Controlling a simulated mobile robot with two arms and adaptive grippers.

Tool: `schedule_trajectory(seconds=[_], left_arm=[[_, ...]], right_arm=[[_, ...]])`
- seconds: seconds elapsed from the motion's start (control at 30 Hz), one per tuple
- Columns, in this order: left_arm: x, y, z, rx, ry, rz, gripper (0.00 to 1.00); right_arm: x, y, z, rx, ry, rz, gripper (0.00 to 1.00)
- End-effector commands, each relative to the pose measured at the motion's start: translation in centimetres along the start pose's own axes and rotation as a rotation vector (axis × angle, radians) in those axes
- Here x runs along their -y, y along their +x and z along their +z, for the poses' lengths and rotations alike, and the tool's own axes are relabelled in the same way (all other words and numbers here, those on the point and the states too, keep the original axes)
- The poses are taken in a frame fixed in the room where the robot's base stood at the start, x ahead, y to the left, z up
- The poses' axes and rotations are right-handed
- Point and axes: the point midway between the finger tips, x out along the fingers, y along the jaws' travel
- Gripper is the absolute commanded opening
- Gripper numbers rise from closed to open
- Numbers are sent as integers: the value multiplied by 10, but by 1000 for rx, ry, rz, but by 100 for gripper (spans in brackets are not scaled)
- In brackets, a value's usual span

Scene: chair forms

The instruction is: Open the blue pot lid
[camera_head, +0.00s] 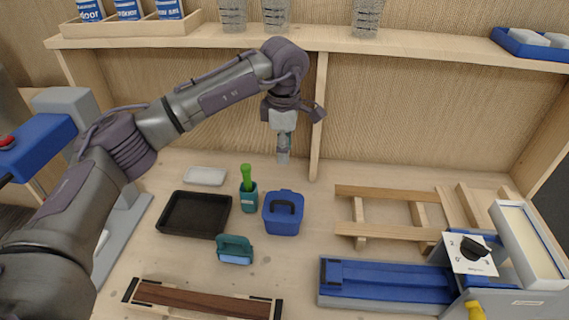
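The blue pot (283,219) stands on the wooden table near the middle of the head view. Its blue lid (284,198) sits on top and has a dark curved handle. My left gripper (283,155) hangs above and behind the pot, pointing down, clear of the lid. It appears seen edge-on, so its finger gap does not show. Nothing visible hangs from it. My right gripper is not in the picture.
A teal cup with a green-handled tool (249,198) stands just left of the pot. A black tray (195,212), white block (205,176) and teal-handled brush (235,249) lie nearby. A wooden frame (390,192) and blue device (385,283) are right. A shelf (330,42) runs behind.

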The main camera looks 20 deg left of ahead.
Motion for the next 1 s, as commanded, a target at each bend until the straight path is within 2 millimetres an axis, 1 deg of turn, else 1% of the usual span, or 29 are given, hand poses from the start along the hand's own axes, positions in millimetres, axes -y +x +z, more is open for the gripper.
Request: schedule_trajectory(seconds=[0.03, 0.1, 0.2, 0.3, 0.77, 0.87, 1.0], left_arm=[[-1, -11, 0, 0, 0, 2, 37], [-1, -22, 0, 0, 0, 2, 37], [-1, -34, 0, 0, -1, -1, 37], [-1, -40, 0, -1, -1, -2, 37], [-1, -43, 0, -1, -1, -2, 37], [-2, -53, 0, -1, 0, -2, 37], [-4, -81, 0, -1, -1, -2, 37]], right_arm=[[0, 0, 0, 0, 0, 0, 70], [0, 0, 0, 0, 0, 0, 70], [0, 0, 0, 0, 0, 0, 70], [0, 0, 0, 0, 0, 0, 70], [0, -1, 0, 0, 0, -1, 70], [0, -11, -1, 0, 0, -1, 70], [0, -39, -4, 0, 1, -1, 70]])
